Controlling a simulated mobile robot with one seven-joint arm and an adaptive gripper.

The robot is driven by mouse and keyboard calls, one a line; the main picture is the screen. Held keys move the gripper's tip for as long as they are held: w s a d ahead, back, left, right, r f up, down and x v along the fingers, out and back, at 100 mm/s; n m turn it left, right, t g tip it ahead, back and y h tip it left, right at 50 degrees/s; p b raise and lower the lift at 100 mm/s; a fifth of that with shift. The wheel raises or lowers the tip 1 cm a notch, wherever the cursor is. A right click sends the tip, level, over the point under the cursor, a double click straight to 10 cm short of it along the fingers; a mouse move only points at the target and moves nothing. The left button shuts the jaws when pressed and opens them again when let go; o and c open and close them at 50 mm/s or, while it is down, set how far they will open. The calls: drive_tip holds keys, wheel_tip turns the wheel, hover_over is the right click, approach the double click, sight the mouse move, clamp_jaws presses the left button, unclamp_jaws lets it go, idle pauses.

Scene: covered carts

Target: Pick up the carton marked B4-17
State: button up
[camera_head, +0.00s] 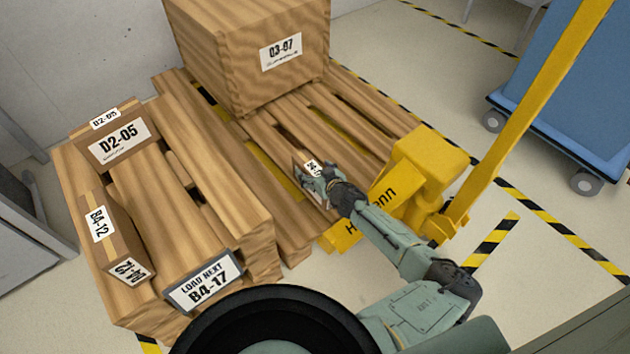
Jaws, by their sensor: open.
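A framed placard (202,283) reading "LOAD NEXT B4-17" stands at the near edge of the left wooden stack. No carton shows a readable B4-17 label. A small brown carton with a white label (312,168) sits on the slatted pallet, its label partly hidden and too small to read surely. My gripper (312,186) is open right at this small carton and covers part of it; I cannot tell whether the fingers are around it or touching. A carton marked B4-12 (109,236) and a carton marked D2-05 (117,139) sit on the left stack.
A large wooden crate marked D3-07 (281,53) stands on the slatted pallet (365,110) behind my gripper. A yellow pallet truck (428,160) with a tall handle is to the right. A blue covered cart (570,90) stands at the upper right. Striped tape marks the floor.

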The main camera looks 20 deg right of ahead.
clamp_jaws()
idle(0.9)
